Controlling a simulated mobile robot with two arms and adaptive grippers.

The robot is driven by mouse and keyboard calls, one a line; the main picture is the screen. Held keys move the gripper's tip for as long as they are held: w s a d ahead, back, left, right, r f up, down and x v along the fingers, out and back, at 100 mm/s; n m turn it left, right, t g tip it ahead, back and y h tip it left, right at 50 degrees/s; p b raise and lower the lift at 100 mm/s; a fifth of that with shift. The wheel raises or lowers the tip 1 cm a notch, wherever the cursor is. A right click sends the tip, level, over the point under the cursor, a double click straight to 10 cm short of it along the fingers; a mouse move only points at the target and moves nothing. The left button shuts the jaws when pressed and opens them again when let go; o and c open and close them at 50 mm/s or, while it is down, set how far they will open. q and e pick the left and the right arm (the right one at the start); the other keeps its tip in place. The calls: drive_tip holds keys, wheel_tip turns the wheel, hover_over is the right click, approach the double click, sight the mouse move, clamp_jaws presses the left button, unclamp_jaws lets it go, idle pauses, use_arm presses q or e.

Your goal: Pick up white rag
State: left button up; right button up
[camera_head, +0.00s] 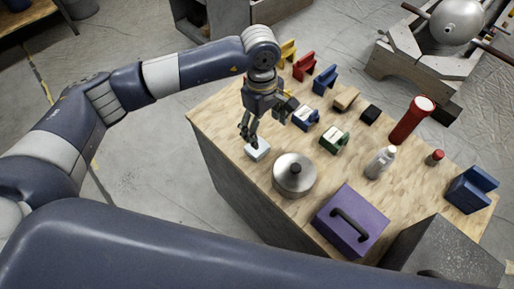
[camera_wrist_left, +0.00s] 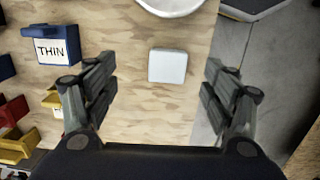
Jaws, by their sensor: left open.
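The white rag (camera_head: 258,150) is a small, pale, folded block lying on the wooden tabletop near its left edge. It also shows in the left wrist view (camera_wrist_left: 167,66), flat on the wood and unobstructed. My left gripper (camera_head: 248,132) is just above the rag in the head view. In the left wrist view my left gripper (camera_wrist_left: 160,88) has its fingers spread wide on either side of the rag, with nothing between them touching it. My right gripper is not in view.
A round metal pot (camera_head: 294,176) stands close beside the rag. A purple toolbox (camera_head: 350,222), a white bottle (camera_head: 380,162), a red cylinder (camera_head: 411,120) and several coloured bins, such as a green one (camera_head: 333,139), share the worktable (camera_head: 222,122).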

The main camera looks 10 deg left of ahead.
use_arm(q)
drive_tip(key=shift+y, duration=0.5)
drive_tip(key=f+b, duration=0.1)
drive_tip(key=a+f, duration=0.1)
drive_tip(key=f, duration=0.1)
drive_tip(key=a+f+b, duration=0.1)
drive_tip(key=f, duration=0.1)
drive_tip(key=shift+w+f+b, duration=0.1)
drive_tip(key=shift+w+b, duration=0.25)
drive_tip(key=f, duration=0.1)
drive_tip(key=f+b, duration=0.1)
drive_tip(key=f, duration=0.2)
drive_tip(key=shift+s+a+f, duration=0.1)
drive_tip(key=shift+s+f, duration=0.25)
drive_tip(key=shift+f, duration=0.4)
drive_tip(key=shift+r, duration=0.1)
drive_tip(key=c, duration=1)
